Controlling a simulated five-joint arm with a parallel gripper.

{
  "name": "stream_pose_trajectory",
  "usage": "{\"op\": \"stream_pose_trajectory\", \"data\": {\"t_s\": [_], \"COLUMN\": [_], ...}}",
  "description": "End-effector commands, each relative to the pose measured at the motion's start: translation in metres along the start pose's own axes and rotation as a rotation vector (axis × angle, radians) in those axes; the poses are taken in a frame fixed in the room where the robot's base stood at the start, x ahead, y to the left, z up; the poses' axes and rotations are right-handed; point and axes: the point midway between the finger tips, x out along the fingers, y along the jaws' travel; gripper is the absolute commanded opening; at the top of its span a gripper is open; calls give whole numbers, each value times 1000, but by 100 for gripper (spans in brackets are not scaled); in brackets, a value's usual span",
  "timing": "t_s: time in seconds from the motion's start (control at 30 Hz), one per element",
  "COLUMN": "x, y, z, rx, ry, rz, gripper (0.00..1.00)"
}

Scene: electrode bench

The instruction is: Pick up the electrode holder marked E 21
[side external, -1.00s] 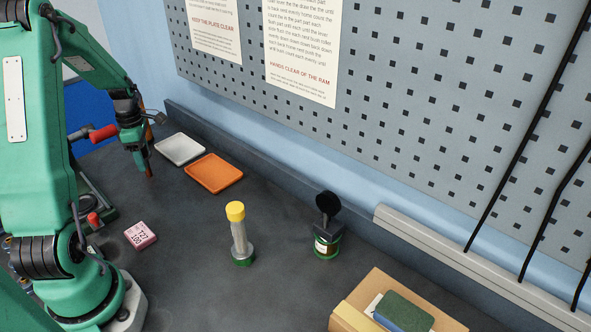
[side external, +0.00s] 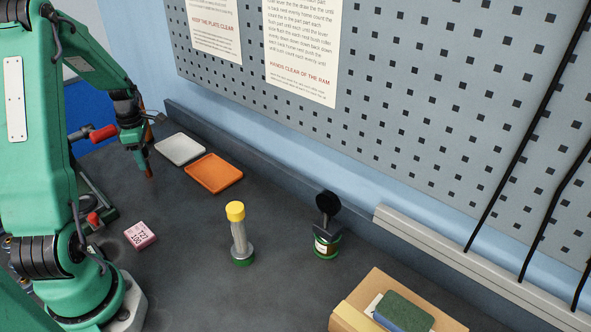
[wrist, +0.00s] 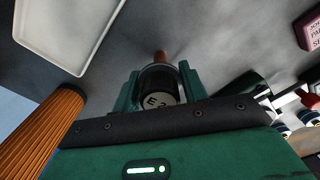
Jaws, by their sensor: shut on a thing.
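My gripper (side external: 138,155) is low over the bench at the far left of the side view, left of the white tray. In the wrist view my gripper's green fingers (wrist: 160,85) are shut on a dark round electrode holder (wrist: 158,78). Its pale end face shows "E 2"; the rest of the marking is hidden by the gripper body. A copper-coloured tip (wrist: 160,56) sticks out beyond the fingers. In the side view a copper-coloured tip (side external: 149,171) shows under the fingers. I cannot tell whether it touches the bench.
The white tray (side external: 180,149) and orange tray (side external: 214,173) lie right of my gripper. A pink block (side external: 140,236), a yellow-capped post (side external: 238,236), a black-topped stamp-like object (side external: 327,242) and a cardboard box (side external: 348,316) stand nearer. An orange ribbed cylinder (wrist: 42,132) is close in the wrist view.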

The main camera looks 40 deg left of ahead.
Motion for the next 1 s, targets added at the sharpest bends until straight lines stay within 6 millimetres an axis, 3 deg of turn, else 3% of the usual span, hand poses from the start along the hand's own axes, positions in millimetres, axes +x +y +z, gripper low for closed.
{"op": "stream_pose_trajectory", "data": {"t_s": [0.27,0.5,1.0], "x": [-13,-45,-94], "y": [1,0,-52], "z": [0,2,71], "rx": [0,1,4], "ry": [0,-1,-1], "rz": [3,5,4], "gripper": [12,12,12]}}
